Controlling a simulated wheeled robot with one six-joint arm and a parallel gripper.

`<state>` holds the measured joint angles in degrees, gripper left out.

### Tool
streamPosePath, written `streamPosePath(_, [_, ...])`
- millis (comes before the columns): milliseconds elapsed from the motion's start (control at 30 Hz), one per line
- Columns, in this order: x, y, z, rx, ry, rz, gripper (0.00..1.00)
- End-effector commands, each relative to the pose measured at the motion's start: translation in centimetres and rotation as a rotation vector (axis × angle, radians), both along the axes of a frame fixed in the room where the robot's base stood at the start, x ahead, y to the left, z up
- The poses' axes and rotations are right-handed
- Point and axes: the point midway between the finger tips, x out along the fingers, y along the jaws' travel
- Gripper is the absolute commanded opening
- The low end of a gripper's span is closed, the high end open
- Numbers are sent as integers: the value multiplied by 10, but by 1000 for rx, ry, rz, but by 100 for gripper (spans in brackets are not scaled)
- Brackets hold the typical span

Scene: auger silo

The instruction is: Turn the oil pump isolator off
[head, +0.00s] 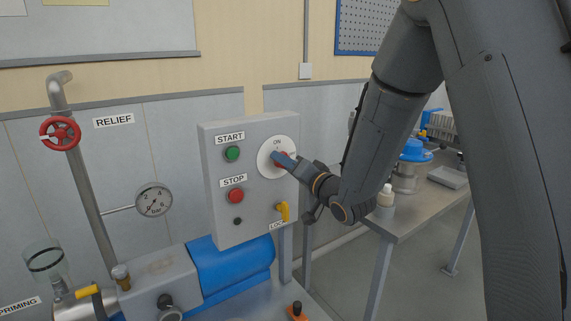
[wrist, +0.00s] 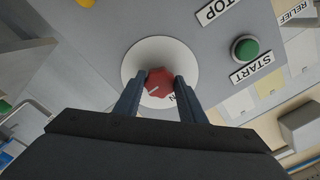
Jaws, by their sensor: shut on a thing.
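The isolator is a red knob (wrist: 158,82) on a round white plate (head: 265,160) on the front of a grey control box (head: 214,200). The plate carries the word ON at its top in the head view. My gripper (head: 283,160) reaches in from the right and is shut on the knob, hiding much of it there. In the wrist view my gripper's two fingers (wrist: 160,80) stand on either side of the knob. A short white mark shows on the knob's face. The ON label is partly hidden by a finger in that view.
A green START button (head: 232,154) and a red STOP button (head: 236,196) sit left of the plate. A yellow lock lever (head: 284,211) is below it. A blue pump (head: 228,268) lies under the box. A workbench (head: 425,196) stands at right.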

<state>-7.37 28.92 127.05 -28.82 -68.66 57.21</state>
Motion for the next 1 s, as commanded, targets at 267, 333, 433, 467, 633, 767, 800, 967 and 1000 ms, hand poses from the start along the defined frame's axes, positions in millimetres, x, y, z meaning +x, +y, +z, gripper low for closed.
streamPosePath(267, [1, -1, 1, 2, -2, -3, 43])
streamPosePath(333, [1, -1, 1, 1, -2, -2, 55])
streamPosePath(433, [0, 0, 1, 1, -1, -1, 55])
streamPosePath(467, [0, 0, 1, 0, -1, -1, 55])
streamPosePath(633, [-1, 0, 0, 0, 0, 0, 55])
streamPosePath(767, [-8, -6, 0, 0, -2, -1, 55])
streamPosePath(800, [-12, -10, 0, 0, -1, -2, 55])
streamPosePath(967, [-34, -25, -1, 0, -2, -3, 55])
streamPosePath(1000, [-40, -29, 0, 0, -2, -3, 55])
